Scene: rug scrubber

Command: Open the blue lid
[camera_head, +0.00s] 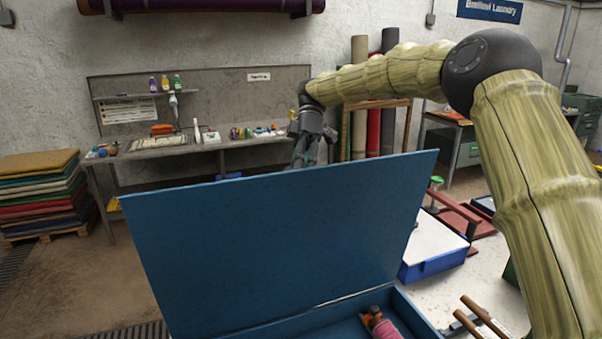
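The blue lid (270,240) stands raised on its hinge edge at the back of a blue box (340,322), and its broad face fills the lower middle of the view. The box's interior shows in front of the hinge line. My gripper (303,163) points down at the middle of the lid's top edge, on its far side. The fingertips come close to that edge and may be partly hidden behind it. I cannot tell whether they touch the lid or how far apart the fingers are.
A pink and orange item (380,325) lies in the box. At right are a blue and white container (430,247) and brown rods (485,317). A workbench (215,143) stands behind, with stacked rugs (40,195) at left. My arm spans the upper right.

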